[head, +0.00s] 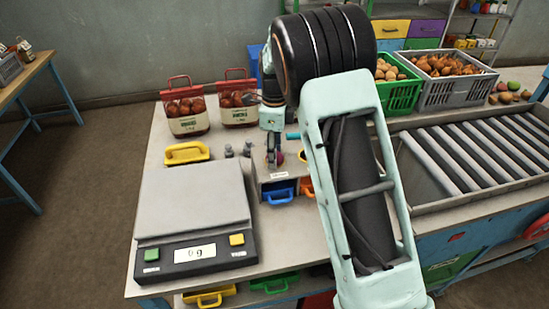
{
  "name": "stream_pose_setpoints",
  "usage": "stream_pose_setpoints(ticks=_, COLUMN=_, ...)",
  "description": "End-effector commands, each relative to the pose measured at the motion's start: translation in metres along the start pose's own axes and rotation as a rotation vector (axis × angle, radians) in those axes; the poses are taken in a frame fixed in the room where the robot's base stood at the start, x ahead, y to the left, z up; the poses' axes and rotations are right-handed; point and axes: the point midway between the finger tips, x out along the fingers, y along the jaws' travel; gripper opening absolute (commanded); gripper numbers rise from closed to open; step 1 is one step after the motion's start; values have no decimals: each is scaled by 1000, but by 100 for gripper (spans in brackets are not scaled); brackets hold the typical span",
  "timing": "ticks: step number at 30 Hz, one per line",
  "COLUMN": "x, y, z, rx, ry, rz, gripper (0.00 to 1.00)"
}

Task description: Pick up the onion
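My gripper (273,160) points down over the small grey drawer box in the middle of the table. Its dark fingers are seen nearly edge-on, so the gap between them does not show. A small dark red round thing, which looks like an onion (280,158), shows right at the fingertips. It is mostly hidden by the fingers, and I cannot tell whether they touch it. Other brown onions (448,66) fill a grey crate (455,95) at the back right.
A scale (193,205) reading about 0 g stands at front left. A green crate (402,95) of potatoes and a roller conveyor (480,150) lie to the right. My arm hides the table's middle right.

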Motion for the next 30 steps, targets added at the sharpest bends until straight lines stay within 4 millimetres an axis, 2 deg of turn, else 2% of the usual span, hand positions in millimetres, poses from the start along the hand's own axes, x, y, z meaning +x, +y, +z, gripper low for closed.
stream_pose_setpoints(ticks=1, x=0, y=0, z=0, rx=0, ry=0, rz=0, gripper=33)
stream_pose_setpoints(ticks=8, x=-1, y=0, z=0, rx=0, ry=0, rz=-1, gripper=9)
stream_pose_setpoints(ticks=15, x=-2, y=0, z=0, rx=0, ry=-1, rz=-1, gripper=9)
stream_pose_setpoints(ticks=20, x=-13, y=-1, z=1, rx=-1, ry=-2, rz=-4, gripper=9)
stream_pose_setpoints(ticks=24, x=-34, y=-1, z=1, rx=-1, ry=-2, rz=-4, gripper=9)
stream_pose_setpoints(ticks=26, x=-40, y=7, z=-2, rx=-1, ry=-2, rz=-2, gripper=9)
stream_pose_setpoints(ticks=30, x=-66, y=26, z=-11, rx=-1, ry=-3, rz=-5, gripper=9)
